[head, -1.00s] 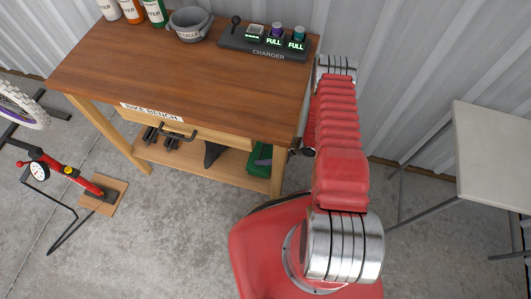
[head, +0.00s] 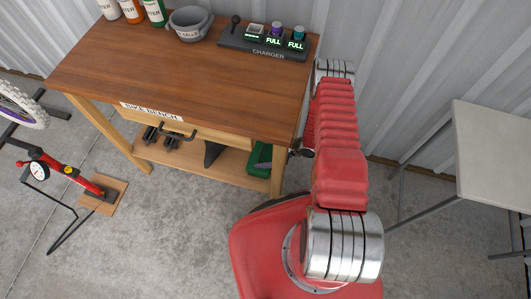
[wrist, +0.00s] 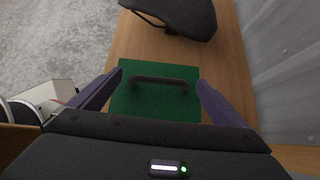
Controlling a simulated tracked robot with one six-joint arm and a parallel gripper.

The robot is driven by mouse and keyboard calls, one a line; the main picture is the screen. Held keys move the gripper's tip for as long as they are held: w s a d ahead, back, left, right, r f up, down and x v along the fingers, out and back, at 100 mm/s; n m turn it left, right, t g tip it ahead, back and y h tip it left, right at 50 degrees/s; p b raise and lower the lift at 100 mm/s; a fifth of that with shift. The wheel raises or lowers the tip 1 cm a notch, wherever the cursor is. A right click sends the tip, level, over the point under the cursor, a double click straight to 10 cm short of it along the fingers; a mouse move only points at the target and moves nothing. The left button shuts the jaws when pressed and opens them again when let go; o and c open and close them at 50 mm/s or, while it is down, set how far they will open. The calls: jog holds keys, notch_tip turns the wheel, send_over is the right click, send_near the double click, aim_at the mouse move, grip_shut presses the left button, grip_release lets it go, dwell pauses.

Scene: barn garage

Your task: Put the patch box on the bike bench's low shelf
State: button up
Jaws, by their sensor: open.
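A green box with a dark handle, which I take for the patch box (wrist: 150,102), rests on the wooden low shelf (wrist: 122,42) of the bike bench. Part of it also shows at the right end of the shelf in the head view (head: 261,154), under the bench top (head: 190,75). My gripper (wrist: 160,80) is open, with one purple finger on each side of the green box. Whether the fingers touch its sides I cannot tell. The near part of the box is hidden behind my gripper body. The gripper is mostly hidden in the head view.
A dark bike saddle (wrist: 183,14) lies on the shelf beyond the box, and dark pedals (head: 160,138) lie further left. A bench leg (head: 277,178) stands close to the box. The corrugated wall (wrist: 285,60) runs along the shelf's far side. A grey table (head: 490,150) stands at right.

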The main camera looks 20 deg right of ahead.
jog(key=shift+r, duration=0.1)
jog(key=v, duration=1.2)
dwell(0.6)
